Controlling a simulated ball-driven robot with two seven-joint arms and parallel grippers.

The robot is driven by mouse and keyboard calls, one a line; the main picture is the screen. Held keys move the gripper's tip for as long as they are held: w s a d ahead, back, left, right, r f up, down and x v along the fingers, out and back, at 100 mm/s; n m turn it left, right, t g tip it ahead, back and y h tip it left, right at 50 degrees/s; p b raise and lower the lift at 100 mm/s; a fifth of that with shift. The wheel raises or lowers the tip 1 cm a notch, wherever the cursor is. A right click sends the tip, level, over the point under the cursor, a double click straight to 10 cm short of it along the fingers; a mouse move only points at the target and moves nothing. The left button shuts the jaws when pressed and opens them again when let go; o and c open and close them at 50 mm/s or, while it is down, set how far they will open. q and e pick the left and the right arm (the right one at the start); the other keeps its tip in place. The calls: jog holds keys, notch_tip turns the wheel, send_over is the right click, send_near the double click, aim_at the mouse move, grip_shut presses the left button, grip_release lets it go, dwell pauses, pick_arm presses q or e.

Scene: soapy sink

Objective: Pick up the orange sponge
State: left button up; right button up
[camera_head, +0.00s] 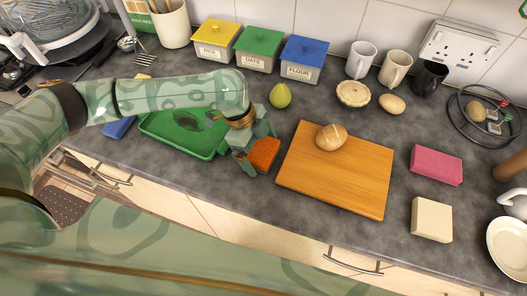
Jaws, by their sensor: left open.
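The orange sponge (265,154) lies on the grey worktop between the green tray and the wooden board. My left gripper (256,160) reaches down over it from the left. The jaws are open, with one finger at the sponge's left side and the other behind it near its upper right. Part of the sponge is hidden by the gripper. I cannot tell whether the fingers touch it. My right gripper is not in view.
The green tray (160,128) is left of the sponge. The wooden board (345,180), bearing a bread roll (331,138), is close on its right. A pear (280,96) stands behind. Pink (436,165) and cream (431,220) blocks lie at right. The worktop's front edge is near.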

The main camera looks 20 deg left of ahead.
aim_at(265, 150)
pick_arm(q)
jog(key=c, duration=0.9)
jog(key=shift+r, duration=0.1)
jog(key=shift+r, duration=0.45)
notch_tip(265, 150, up, 3)
jog(key=shift+f+p, duration=0.15)
jog(key=shift+p, duration=0.5)
jog(key=s+a+r+p, duration=0.1)
jog(key=s+r, duration=0.2)
jog(key=s, duration=0.1)
jog(key=s+a+r+p, duration=0.1)
jog(key=s+r, duration=0.2)
jog(key=s, duration=0.2)
jog(key=s+a+r+p, duration=0.1)
jog(key=s+r+p, duration=0.1)
jog(key=s+r, duration=0.1)
jog(key=shift+s+r, duration=0.15)
jog(key=shift+s, duration=0.7)
